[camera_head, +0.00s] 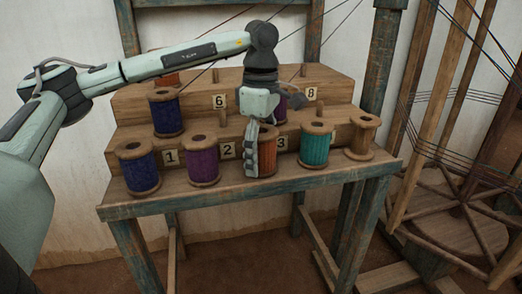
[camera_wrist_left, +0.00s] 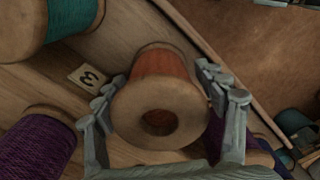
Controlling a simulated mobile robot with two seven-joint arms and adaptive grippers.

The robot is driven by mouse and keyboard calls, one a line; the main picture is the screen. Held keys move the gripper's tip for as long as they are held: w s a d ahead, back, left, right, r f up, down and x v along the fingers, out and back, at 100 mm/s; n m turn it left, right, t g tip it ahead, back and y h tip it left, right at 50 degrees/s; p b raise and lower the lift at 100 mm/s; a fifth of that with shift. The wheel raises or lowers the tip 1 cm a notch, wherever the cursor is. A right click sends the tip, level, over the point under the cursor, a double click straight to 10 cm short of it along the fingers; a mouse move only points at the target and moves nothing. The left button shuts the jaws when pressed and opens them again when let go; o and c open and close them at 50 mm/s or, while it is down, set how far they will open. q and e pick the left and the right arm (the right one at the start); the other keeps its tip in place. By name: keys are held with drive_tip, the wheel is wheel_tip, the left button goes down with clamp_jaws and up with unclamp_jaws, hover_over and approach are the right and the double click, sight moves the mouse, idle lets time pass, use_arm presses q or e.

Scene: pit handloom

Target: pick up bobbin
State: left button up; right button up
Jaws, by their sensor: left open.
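Several thread bobbins stand upright on a stepped wooden rack. An orange bobbin (camera_head: 268,160) stands on the lowest step by the number 3 tag. My left gripper (camera_head: 256,166) is down at it and hides its left part. In the left wrist view the orange bobbin (camera_wrist_left: 165,65) is seen from its top end, with its wooden flange and dark hole. The fingers of my left gripper (camera_wrist_left: 165,105) are open, one on each side of that flange. I cannot tell if they touch it. My right gripper is not in view.
A blue bobbin (camera_head: 139,172) and a purple bobbin (camera_head: 202,165) stand to the left. A teal bobbin (camera_head: 315,148) and a bare wooden spool (camera_head: 362,138) stand to the right. Another blue bobbin (camera_head: 166,115) is one step up. A wooden reel frame (camera_head: 455,200) stands at the right.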

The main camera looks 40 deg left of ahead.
use_arm(q)
drive_tip(key=shift+c, duration=0.3)
drive_tip(key=c, duration=0.9)
drive_tip(key=shift+c, duration=0.2)
drive_tip(key=shift+r, duration=0.1)
